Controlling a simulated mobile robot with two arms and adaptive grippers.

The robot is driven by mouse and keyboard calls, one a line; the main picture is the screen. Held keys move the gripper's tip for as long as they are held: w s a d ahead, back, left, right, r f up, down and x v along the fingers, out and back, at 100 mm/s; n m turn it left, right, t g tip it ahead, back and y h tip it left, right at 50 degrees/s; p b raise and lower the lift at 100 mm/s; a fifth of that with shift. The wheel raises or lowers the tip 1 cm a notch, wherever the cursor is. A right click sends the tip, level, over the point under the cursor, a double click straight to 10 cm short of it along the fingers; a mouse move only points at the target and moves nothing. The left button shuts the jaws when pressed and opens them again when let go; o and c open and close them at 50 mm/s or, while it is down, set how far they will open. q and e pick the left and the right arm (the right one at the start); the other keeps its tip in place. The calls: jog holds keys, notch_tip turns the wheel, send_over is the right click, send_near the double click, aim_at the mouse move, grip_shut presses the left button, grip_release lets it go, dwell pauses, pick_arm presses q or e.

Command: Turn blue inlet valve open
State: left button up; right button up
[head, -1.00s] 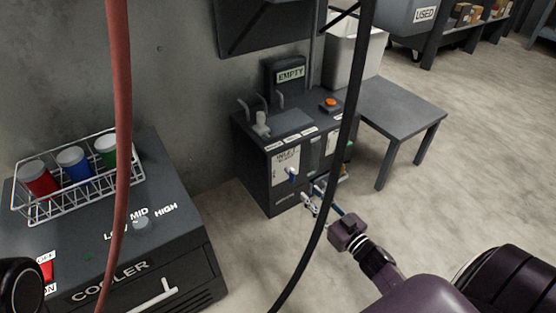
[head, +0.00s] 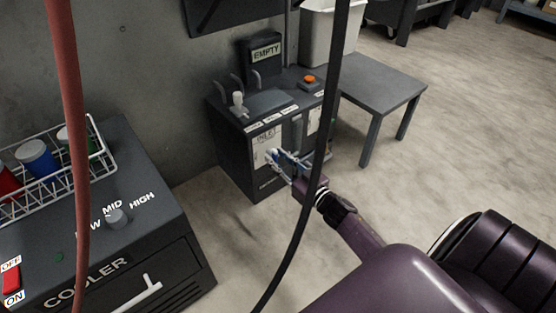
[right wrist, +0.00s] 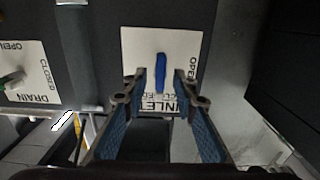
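The blue inlet valve handle (right wrist: 160,72) stands out from a white INLET label plate (right wrist: 135,45) in the right wrist view. It lies along the picture's vertical, between and just beyond my fingertips. My right gripper (right wrist: 160,90) is open, one blue-padded finger on each side of the handle, with gaps showing. In the head view my right gripper (head: 283,165) is at the front of the dark cabinet (head: 232,160), over the inlet plate (head: 264,150), and largely hides the handle. My left gripper does not show.
A DRAIN plate (right wrist: 30,75) with a green-tipped handle (right wrist: 12,80) is beside the inlet plate. A grey table (head: 385,85) stands right of the cabinet. The cooler (head: 150,230) stands at left. A red hose (head: 70,130) and a black cable (head: 318,150) hang in front.

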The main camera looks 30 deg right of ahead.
grip_shut()
